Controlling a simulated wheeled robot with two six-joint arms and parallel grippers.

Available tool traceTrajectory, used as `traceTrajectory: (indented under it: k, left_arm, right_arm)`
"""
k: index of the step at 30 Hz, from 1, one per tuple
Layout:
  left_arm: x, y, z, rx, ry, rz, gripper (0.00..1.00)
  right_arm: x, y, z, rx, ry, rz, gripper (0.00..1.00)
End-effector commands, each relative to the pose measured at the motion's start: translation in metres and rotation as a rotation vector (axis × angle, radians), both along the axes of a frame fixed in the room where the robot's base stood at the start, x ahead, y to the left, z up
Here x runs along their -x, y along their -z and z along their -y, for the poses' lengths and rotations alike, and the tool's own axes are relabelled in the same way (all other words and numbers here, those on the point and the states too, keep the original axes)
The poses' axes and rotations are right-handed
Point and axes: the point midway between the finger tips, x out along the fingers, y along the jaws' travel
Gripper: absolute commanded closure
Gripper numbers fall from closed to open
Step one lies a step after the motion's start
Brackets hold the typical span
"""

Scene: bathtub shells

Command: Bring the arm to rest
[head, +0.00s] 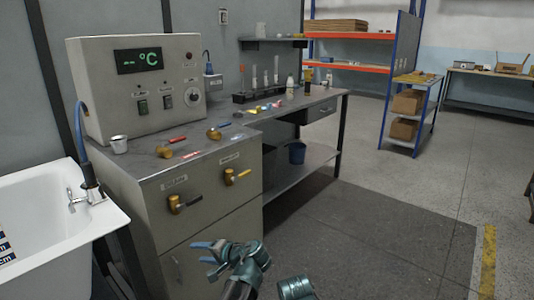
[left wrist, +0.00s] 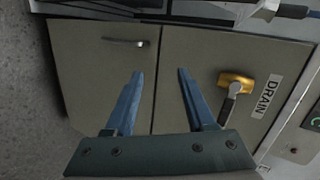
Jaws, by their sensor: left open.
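My left gripper (head: 207,258) is in front of the grey cabinet (head: 208,228), low in the head view. It points left and its blue fingers are apart with nothing between them. In the left wrist view the two fingers (left wrist: 157,95) stand open before the cabinet doors. The gripper looks clear of the cabinet. Part of another teal joint of mine shows at the bottom edge of the head view; my right gripper is not seen.
A white bathtub (head: 62,215) stands at the left. The floor (head: 370,230) at right is open.

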Motion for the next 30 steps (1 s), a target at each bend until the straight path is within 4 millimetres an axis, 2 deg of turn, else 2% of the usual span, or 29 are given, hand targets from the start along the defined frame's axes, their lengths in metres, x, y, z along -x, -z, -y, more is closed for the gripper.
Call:
traceTrajectory:
  k: [1, 3, 6, 9, 15, 24, 30]
  left_arm:
    - [0.020, 0.021, -0.009, 0.108, -0.045, -0.034, 0.45]
    - [0.042, 0.050, -0.011, 0.262, -0.098, -0.081, 0.45]
    - [0.069, 0.080, -0.004, 0.461, -0.158, -0.138, 0.45]
    - [0.088, 0.098, 0.007, 0.611, -0.200, -0.180, 0.45]
    - [0.114, 0.117, 0.029, 0.834, -0.252, -0.236, 0.45]
    - [0.142, 0.125, 0.062, 1.096, -0.296, -0.296, 0.45]
    - [0.154, 0.125, 0.097, 1.030, -0.228, -0.371, 0.45]
  right_arm:
    - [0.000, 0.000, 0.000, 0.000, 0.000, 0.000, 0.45]
    - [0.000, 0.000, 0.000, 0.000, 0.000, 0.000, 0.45]
    - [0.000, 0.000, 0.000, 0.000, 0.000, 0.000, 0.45]
    - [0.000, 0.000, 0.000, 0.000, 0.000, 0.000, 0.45]
    - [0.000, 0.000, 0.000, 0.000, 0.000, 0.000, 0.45]
    - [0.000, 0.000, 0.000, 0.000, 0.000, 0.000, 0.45]
    - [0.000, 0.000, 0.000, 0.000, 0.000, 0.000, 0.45]
